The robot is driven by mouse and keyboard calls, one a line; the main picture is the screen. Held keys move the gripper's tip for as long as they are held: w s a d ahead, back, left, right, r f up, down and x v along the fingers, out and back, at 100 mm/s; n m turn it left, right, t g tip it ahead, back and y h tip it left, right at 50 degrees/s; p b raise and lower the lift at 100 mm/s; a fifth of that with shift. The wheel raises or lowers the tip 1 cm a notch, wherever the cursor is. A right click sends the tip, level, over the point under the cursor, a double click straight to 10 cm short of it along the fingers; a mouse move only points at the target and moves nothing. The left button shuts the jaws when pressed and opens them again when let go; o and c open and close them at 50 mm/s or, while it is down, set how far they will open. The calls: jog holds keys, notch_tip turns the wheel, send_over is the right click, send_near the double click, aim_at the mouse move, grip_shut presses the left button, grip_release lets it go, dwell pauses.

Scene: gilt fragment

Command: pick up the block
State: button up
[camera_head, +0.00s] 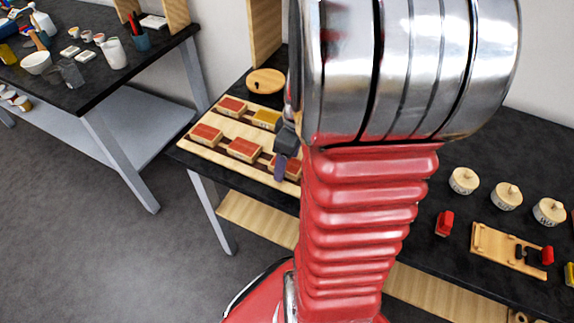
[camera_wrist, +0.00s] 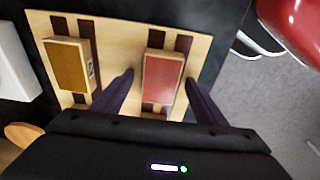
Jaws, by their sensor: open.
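A wooden board (camera_head: 222,142) with dark stripes lies on the dark bench and carries several red-topped blocks (camera_head: 244,149) and a yellow-topped one (camera_head: 266,118). In the wrist view, a red block (camera_wrist: 162,76) lies between the two dark fingers of my gripper (camera_wrist: 160,82), which is open and empty. Whether the fingers are above it or beside it is unclear. A yellow block (camera_wrist: 68,65) lies left of the fingers. In the head view my gripper (camera_head: 281,165) is at the board's right side, and my arm hides part of that area.
A round wooden disc (camera_head: 266,81) lies behind the board. To the right are several round lidded pieces (camera_head: 507,196), a small red object (camera_head: 445,223) and a wooden tray (camera_head: 490,243). A second table (camera_head: 92,93) with cups and bowls stands at far left.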

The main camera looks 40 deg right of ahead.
jog(key=shift+f, duration=0.15)
jog(key=shift+c, duration=0.6)
jog(key=c, duration=1)
jog(key=shift+c, duration=0.2)
notch_tip(320, 180, up, 11)
jog(key=shift+f, duration=0.2)
